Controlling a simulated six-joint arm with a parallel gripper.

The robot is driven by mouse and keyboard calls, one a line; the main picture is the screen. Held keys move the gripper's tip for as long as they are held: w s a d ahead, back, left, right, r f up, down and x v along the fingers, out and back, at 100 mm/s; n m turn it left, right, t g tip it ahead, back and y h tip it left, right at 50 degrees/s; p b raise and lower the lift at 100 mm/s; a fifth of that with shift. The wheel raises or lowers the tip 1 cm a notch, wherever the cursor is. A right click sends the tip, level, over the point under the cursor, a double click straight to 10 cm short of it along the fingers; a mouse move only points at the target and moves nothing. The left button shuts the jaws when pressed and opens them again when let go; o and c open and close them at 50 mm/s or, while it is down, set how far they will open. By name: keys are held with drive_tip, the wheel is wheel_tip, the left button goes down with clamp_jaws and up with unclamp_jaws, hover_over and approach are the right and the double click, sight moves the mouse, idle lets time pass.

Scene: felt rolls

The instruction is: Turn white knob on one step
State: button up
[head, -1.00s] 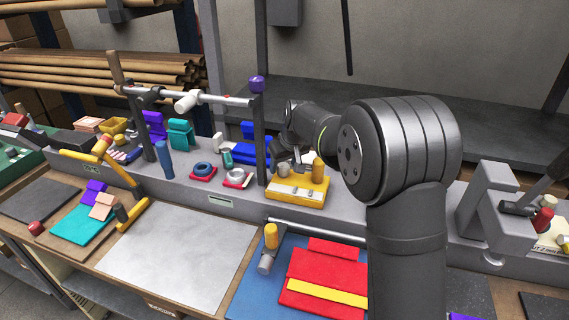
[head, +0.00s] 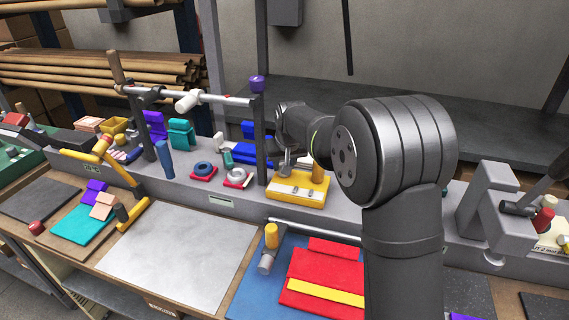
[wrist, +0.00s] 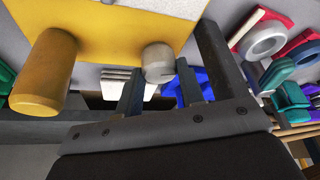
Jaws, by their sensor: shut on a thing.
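The white knob (wrist: 158,62) is a short round off-white cylinder on the yellow block, seen in the wrist view. My gripper (wrist: 160,72) has one finger on each side of it and is shut on it. The yellow block (head: 296,196) stands on the grey bench ledge in the head view, with my gripper (head: 286,163) at its back left. The knob is hard to make out there among the fingers and wrist. A thick ochre peg (wrist: 47,68) stands on the same block, left of the knob in the wrist view.
A dark upright post (head: 260,140) with a purple cap stands close left of my gripper. Blue felt pieces (head: 247,150) lie behind. Red felt (head: 325,280) lies on the blue mat in front.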

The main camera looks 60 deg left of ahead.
drive_tip(key=o, duration=1)
drive_tip(key=v, duration=1.7)
drive_tip(key=shift+d+r, duration=0.2)
